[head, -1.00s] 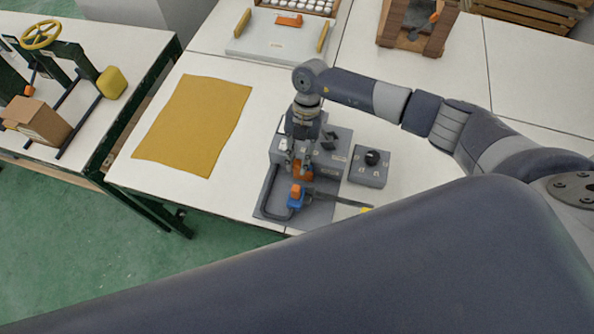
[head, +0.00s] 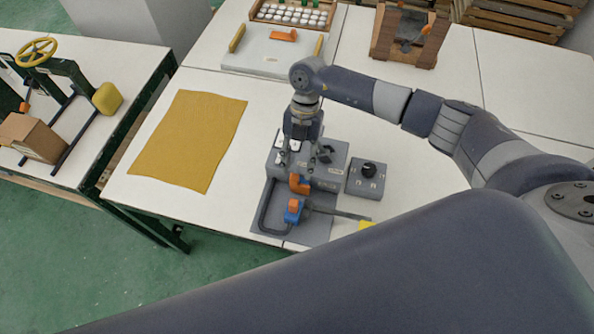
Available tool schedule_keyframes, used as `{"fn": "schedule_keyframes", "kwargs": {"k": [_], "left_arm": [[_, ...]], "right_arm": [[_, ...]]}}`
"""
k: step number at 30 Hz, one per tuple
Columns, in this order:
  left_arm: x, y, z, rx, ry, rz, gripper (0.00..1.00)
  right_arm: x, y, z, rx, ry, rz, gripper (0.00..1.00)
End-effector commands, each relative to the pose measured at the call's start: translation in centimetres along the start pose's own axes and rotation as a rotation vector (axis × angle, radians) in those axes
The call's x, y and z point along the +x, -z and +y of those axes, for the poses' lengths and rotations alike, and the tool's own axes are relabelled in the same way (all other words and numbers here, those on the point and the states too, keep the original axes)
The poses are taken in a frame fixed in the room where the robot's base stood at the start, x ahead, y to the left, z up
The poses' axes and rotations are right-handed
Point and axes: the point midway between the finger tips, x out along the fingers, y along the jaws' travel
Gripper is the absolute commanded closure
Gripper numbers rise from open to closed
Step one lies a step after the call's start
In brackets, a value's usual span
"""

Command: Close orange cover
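A grey device (head: 268,217) lies on the near part of the white table. A small orange piece (head: 299,184), which looks like the orange cover, sits at its middle; whether it is raised or flat is too small to tell. A blue part with an orange top (head: 293,209) stands just in front of it. My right gripper (head: 304,164) points down over the back of the device, just behind the orange piece and seemingly apart from it. Its fingertips blend with the grey device, so their opening is unclear. My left gripper is not in view.
A grey box with a black knob (head: 368,178) stands to the right of the device. A yellow cloth (head: 190,140) lies to the left. A white-lidded box (head: 270,55) and a wooden stand (head: 409,38) are farther back. My own dark body part covers the foreground.

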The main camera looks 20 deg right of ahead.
Motion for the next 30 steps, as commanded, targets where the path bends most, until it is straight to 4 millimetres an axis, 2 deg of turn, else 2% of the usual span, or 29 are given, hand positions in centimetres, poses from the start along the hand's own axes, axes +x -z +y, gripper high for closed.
{"fn": "schedule_keyframes", "kwargs": {"k": [1, 6, 12, 17, 30], "left_arm": [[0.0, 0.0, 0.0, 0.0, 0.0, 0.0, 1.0], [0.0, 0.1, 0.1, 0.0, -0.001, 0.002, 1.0], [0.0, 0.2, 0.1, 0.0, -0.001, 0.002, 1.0], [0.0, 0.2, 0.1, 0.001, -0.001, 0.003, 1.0], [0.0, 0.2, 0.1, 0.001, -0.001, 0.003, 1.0]], "right_arm": [[-1.3, -0.2, 0.0, 0.0, -0.004, -0.005, 0.6], [-4.9, -0.2, 0.0, 0.0, -0.003, -0.004, 0.6], [-7.6, -0.1, -0.2, 0.002, 0.0, -0.001, 0.6], [-8.3, -0.1, -0.2, 0.002, 0.0, 0.0, 0.6], [-8.3, -0.1, -0.2, 0.001, 0.0, 0.0, 0.6]]}}
